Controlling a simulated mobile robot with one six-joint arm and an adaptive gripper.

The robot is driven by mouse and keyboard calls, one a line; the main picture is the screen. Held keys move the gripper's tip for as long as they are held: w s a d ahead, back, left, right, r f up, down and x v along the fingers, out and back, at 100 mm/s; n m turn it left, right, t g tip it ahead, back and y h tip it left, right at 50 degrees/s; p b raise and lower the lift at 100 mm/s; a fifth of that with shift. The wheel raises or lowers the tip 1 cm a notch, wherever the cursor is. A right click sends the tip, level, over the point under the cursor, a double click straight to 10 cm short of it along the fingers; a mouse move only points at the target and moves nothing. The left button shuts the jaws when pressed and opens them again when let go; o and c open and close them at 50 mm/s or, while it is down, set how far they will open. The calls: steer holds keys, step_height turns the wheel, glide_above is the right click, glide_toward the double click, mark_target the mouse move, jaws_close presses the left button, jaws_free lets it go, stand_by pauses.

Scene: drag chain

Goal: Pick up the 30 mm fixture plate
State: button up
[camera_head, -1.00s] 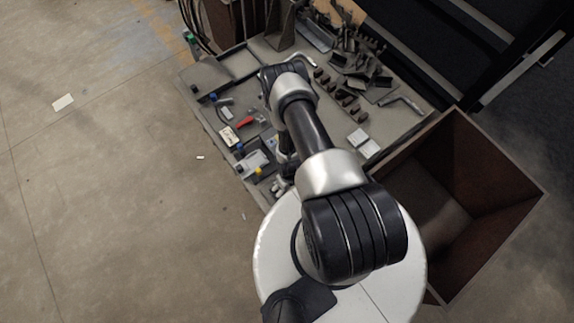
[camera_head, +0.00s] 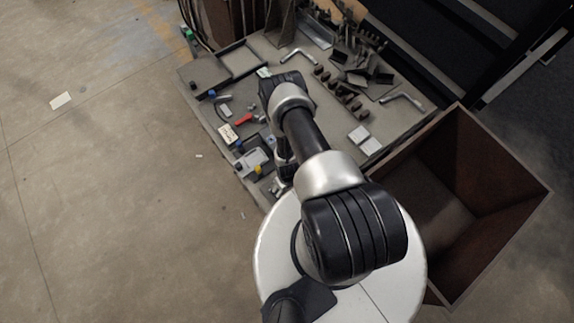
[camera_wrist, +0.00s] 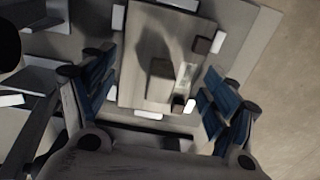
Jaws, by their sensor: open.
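In the wrist view my gripper (camera_wrist: 160,88) is open, its blue-padded fingers standing wide apart on the left and right. Between and beyond them lies a flat grey rectangular plate (camera_wrist: 133,78), which looks like the fixture plate. A dark block stands on it, and small white and dark blocks sit around its edges. The fingers appear apart from it, and nothing is held. I cannot read its thickness. In the head view a grey plate-like piece (camera_head: 250,160) lies near the table's left front edge, beside my gripper, which is largely hidden by my arm.
The table (camera_head: 325,127) carries a red part (camera_head: 242,119), two pale blocks (camera_head: 365,139), a row of dark pieces and metal brackets. A deep brown bin (camera_head: 490,165) stands to the right. Open floor (camera_head: 110,200) lies to the left.

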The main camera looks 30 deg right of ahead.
jaws_close()
stand_by(0.8)
